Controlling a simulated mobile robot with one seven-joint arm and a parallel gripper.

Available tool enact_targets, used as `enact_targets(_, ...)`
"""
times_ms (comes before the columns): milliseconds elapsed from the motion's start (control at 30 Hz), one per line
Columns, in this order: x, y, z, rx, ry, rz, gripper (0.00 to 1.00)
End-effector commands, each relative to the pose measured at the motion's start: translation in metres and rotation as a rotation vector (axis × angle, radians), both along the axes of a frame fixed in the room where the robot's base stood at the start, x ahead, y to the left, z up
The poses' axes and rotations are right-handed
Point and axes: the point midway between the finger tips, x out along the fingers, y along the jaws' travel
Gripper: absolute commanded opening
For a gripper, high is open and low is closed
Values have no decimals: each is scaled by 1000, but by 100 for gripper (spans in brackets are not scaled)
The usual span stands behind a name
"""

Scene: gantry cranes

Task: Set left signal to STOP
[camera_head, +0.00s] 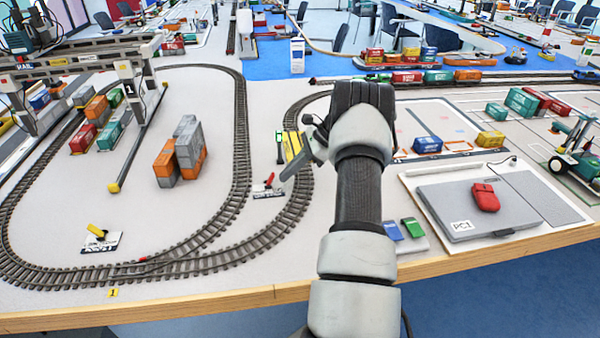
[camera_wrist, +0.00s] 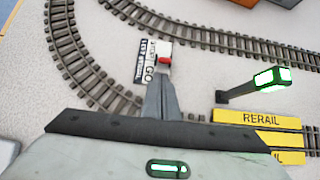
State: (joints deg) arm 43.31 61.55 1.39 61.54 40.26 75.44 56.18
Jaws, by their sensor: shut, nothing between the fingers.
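A small signal plate (camera_head: 268,193) with a red lever (camera_head: 269,180) lies on the white table inside the right-hand track curve. In the wrist view the plate (camera_wrist: 142,62) bears the word GO and other small lettering, and its red lever (camera_wrist: 164,65) is just beyond my fingertips. A signal post (camera_head: 279,148) stands beyond it; its lamp (camera_wrist: 268,79) glows green in the wrist view. My gripper (camera_head: 284,178) is shut and empty, its tips close to the red lever; I cannot tell whether they touch.
A yellow RERAIL piece (camera_wrist: 250,118) lies across the track beside my gripper. Another plate with a yellow lever (camera_head: 97,231) is at the front left. Stacked containers (camera_head: 182,150) stand inside the loop, and a gantry crane (camera_head: 80,65) is at the left.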

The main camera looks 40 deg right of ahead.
Motion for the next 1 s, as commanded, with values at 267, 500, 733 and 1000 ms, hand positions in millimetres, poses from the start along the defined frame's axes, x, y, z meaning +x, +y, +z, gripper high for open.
enact_targets(267,4,10,5,0,1,1,0)
enact_targets(500,4,10,5,1,1,0,0)
enact_targets(733,5,11,9,-30,16,1,0)
enact_targets(1000,5,13,10,-67,35,0,0)
